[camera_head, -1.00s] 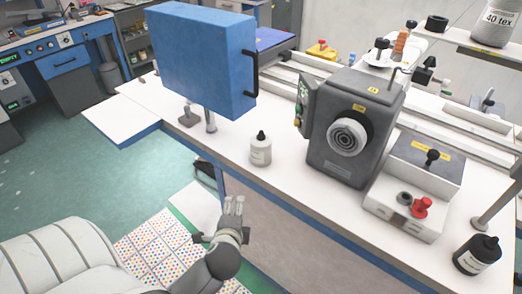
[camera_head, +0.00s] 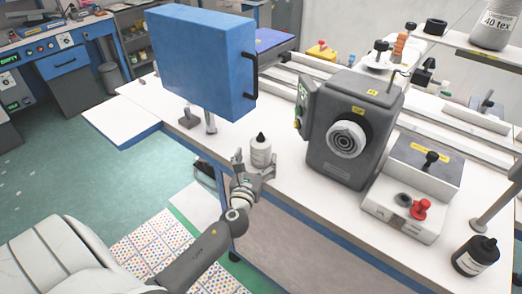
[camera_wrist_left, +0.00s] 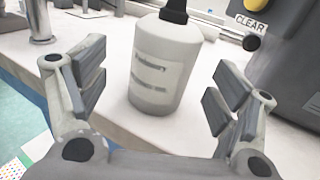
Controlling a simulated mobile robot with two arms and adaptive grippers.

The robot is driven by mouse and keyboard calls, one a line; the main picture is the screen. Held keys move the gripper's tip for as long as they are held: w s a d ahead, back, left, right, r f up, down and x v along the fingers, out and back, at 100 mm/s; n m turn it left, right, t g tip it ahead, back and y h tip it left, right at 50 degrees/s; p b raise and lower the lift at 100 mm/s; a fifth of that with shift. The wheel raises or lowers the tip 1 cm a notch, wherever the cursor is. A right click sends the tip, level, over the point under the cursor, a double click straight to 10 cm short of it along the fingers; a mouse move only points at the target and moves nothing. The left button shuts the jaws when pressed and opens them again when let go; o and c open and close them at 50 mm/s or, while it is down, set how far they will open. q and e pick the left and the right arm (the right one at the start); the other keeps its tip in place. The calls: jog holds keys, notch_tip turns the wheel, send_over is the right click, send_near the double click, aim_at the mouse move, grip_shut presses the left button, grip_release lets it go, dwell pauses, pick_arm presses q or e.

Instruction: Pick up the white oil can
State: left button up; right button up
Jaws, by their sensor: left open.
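The white oil can (camera_head: 260,152) is a small white bottle with a black cap, standing upright on the white bench top. My left gripper (camera_head: 254,168) is at the bench's front edge, right in front of the can. In the left wrist view the can (camera_wrist_left: 160,65) stands just beyond and between the spread fingers of my left gripper (camera_wrist_left: 158,92), with gaps on both sides. Its label text is blurred. The gripper is open and empty. My right gripper is not in view.
A dark grey machine (camera_head: 350,130) stands right of the can. A blue box (camera_head: 205,62) is raised on posts behind left. A control box (camera_head: 412,185) and a black bottle (camera_head: 476,256) stand farther right. The white bench top (camera_head: 320,210) is clear in front of the machine.

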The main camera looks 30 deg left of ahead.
pick_arm(q)
jog(key=x, duration=0.5)
jog(key=shift+w+d+r+p, duration=0.1)
jog(key=shift+w+d+p, duration=0.05)
jog(key=shift+w+p, duration=0.15)
jog(key=shift+s, duration=0.15)
jog(key=shift+c, duration=0.5)
jog(key=shift+r, duration=0.1)
jog(key=c, duration=1.2)
